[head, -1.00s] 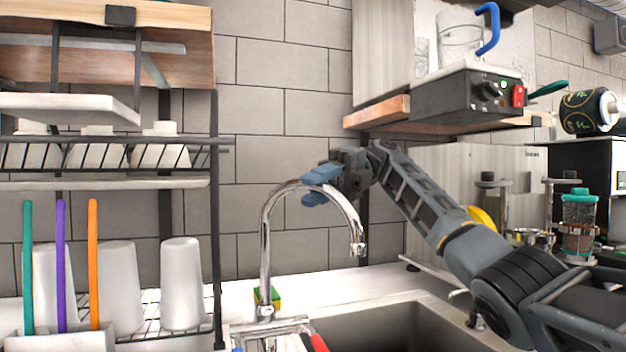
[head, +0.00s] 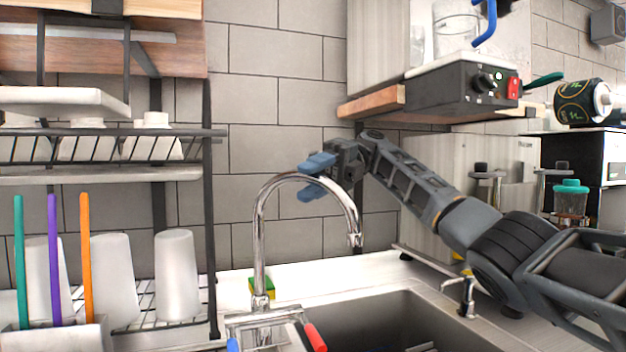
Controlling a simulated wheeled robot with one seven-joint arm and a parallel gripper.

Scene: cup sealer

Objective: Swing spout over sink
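My gripper (head: 308,178) has blue fingertips and is at the upper curve of the spout. The fingers are apart, one above and one below the arch in the picture. I cannot tell whether they touch the metal. The arm reaches in from the right. The lower part of the faucet has a red-marked handle (head: 315,338) and a blue-marked one (head: 233,345).
A dish rack (head: 212,240) with white cups (head: 177,275) and colored straws stands at left. A yellow-green sponge (head: 262,288) lies behind the spout. A shelf with a black control box (head: 465,92) is above right. A small tap (head: 465,295) stands at the sink's right.

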